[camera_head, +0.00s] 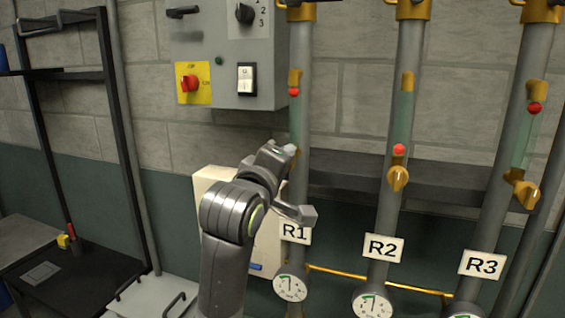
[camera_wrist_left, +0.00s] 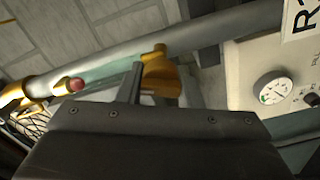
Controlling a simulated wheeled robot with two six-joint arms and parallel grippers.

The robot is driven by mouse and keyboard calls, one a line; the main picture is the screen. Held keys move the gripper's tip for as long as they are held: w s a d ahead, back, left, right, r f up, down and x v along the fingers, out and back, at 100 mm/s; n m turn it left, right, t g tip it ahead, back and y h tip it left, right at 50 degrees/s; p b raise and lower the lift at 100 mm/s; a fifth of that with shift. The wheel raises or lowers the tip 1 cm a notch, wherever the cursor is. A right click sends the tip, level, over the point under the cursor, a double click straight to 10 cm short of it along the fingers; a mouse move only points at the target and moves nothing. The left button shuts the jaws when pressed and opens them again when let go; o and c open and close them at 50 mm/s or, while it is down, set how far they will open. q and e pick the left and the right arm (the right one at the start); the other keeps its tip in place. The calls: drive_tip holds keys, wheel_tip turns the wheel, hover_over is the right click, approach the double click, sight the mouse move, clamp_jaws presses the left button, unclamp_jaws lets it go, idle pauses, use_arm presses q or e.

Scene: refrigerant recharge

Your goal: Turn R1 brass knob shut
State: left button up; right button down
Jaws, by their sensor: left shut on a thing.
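My left gripper (camera_head: 297,182) is at the R1 pipe in the head view, above the R1 label (camera_head: 295,232). It is shut on the R1 brass knob, which my gripper mostly hides there. In the left wrist view, the R1 brass knob (camera_wrist_left: 160,76) shows beside a grey finger, on the pipe with the greenish sight tube. The R1 red ball (camera_head: 294,91) is at the top of its tube, and also shows in the left wrist view (camera_wrist_left: 76,85). My right gripper is not in view.
To the right are the R2 knob (camera_head: 398,178) and R3 knob (camera_head: 525,193) on their pipes. The R1 gauge (camera_head: 290,287) is below. A grey control box (camera_head: 225,60) hangs upper left; a black shelf (camera_head: 80,270) stands at left. A dark ledge (camera_head: 345,175) runs behind the pipes.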

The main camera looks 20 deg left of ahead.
use_arm(q)
drive_tip(key=shift+n, duration=2.3)
drive_tip(key=o, duration=0.9)
drive_tip(key=shift+w+f, duration=0.1)
drive_tip(key=shift+w, duration=0.05)
drive_tip(key=shift+o, duration=0.2)
